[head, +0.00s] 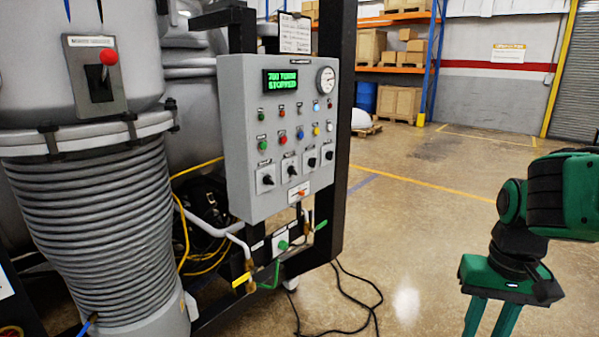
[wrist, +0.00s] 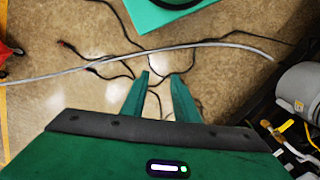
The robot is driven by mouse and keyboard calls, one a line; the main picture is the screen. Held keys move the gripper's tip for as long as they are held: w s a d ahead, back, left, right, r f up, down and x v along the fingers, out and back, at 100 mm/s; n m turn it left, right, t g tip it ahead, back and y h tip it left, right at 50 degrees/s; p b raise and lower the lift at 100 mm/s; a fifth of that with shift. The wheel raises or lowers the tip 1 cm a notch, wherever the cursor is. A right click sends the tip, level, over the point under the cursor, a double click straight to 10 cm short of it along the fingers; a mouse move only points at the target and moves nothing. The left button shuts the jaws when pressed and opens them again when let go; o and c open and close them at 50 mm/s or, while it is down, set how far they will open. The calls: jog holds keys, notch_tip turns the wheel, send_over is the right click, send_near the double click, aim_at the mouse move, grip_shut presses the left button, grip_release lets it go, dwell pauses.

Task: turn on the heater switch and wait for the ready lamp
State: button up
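A grey control panel (head: 240,150) stands left of centre in the head view. Its lower part has a row of black rotary switches, including one at the left (head: 267,180) and one at the right (head: 327,155). Their labels are too small to read, so I cannot tell which is the heater switch. Small coloured lamps and buttons sit above them; one bluish lamp (head: 316,106) looks bright. I cannot tell which is the ready lamp. My gripper (head: 489,322) is at the far right, pointing down, well away from the panel. The wrist view shows its fingers (wrist: 160,80) apart and empty.
A green display (head: 280,81) shows a second line like "STOPPED"; a round gauge (head: 325,80) is beside it. A red-knobbed lever (head: 108,57) is on the furnace body at left. Green-handled valves (head: 283,245) sit below the panel.

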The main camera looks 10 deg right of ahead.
jog(key=shift+w+a, duration=0.25)
jog(key=shift+w, duration=0.2)
jog(key=n+t+y, duration=1.1)
jog(key=n+t, duration=0.4)
jog(key=n, duration=0.5)
send_near(296, 172)
jog(key=x, duration=0.8)
jog(key=shift+r, duration=0.1)
grip_shut()
